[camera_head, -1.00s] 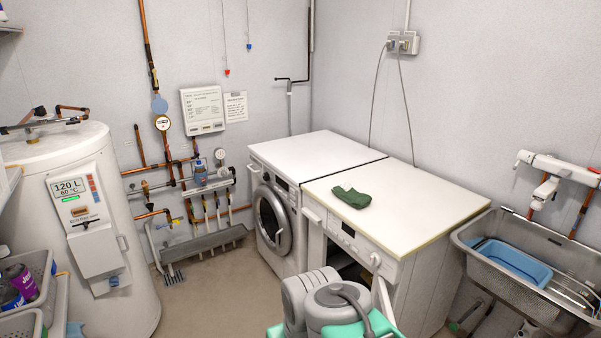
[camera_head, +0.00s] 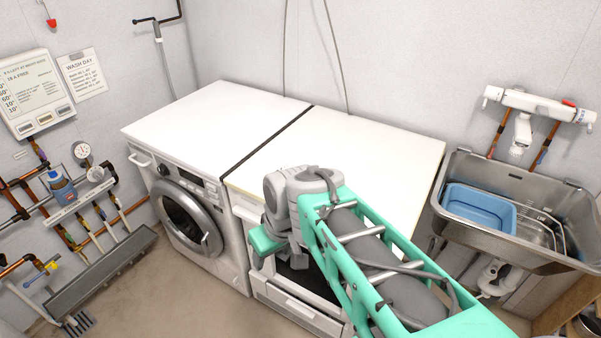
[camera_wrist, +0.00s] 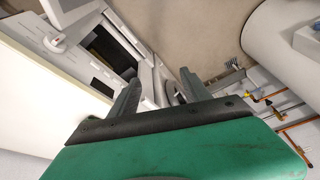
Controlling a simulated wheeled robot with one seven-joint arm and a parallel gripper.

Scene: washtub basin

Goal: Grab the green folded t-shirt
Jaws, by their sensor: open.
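The green folded t-shirt does not show in either current view. In the head view, my arm covers the front left part of the right-hand machine's white top (camera_head: 375,140), where the shirt lay in the earlier frame. My gripper (camera_wrist: 160,80) shows in the wrist view, with two dark fingers spread apart and nothing between them. The wide green part below the fingers looks like my gripper's own housing. Past the fingers are the machine fronts and the floor. I cannot make out the gripper's fingers in the head view.
A front-loading washing machine (camera_head: 190,215) stands left of the right-hand machine, its top (camera_head: 215,125) bare. A metal sink (camera_head: 525,250) with a blue basin (camera_head: 478,212) is at the right. Pipes and a grey trough (camera_head: 100,275) line the left wall.

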